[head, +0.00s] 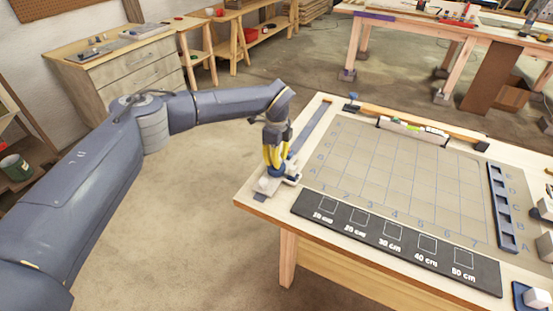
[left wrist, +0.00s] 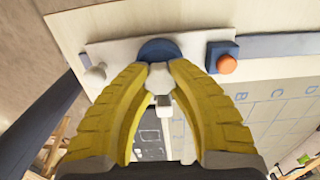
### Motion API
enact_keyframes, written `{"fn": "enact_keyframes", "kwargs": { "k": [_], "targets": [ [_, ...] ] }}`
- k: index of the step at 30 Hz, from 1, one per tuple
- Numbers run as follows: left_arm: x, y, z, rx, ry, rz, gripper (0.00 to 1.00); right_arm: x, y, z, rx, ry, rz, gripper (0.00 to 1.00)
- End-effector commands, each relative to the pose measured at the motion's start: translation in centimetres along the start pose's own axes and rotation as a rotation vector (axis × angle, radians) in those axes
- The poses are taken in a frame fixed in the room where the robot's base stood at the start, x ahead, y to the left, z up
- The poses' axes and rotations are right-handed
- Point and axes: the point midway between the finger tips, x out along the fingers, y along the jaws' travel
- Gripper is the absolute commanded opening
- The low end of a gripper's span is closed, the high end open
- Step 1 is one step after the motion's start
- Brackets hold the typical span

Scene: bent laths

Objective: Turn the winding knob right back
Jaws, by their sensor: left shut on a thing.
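The winding device is a pale plate (left wrist: 112,55) at the near left corner of the workbench, with a round blue part (left wrist: 158,49) on it. My left gripper (head: 274,170) comes down over it from above. Its yellow fingers are shut on the winding knob, whose pale faceted top (left wrist: 159,77) shows between the fingertips (left wrist: 159,70) in the left wrist view. The fingers hide most of the knob's sides, and I cannot tell its turn angle. My right gripper is in neither view.
An orange button on a blue block (left wrist: 227,64) and a small pale peg (left wrist: 95,74) flank the knob. A dark strip with marked squares (head: 398,248) and a lettered, numbered grid mat (head: 375,165) cover the bench. Open floor lies left of the bench.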

Motion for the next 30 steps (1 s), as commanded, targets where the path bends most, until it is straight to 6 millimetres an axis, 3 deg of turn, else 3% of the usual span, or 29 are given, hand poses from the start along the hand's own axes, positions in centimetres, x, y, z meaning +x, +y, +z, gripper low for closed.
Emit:
{"fn": "enact_keyframes", "kwargs": {
  "k": [12, 27, 28, 30],
  "targets": [
    [0.0, 0.0, 0.03, -0.144, 0.0, 0.0, 0.0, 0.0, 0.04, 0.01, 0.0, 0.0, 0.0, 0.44],
    [0.02, 0.01, 0.03, -0.157, 0.0, 0.0, 0.0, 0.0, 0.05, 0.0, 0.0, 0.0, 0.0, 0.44],
    [0.02, 0.01, 0.03, -0.157, 0.0, 0.0, 0.22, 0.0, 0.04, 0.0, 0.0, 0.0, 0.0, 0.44],
    [0.02, 0.01, 0.03, -0.157, 0.0, 0.0, 0.31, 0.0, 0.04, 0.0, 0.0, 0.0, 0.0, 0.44]
  ]
}}
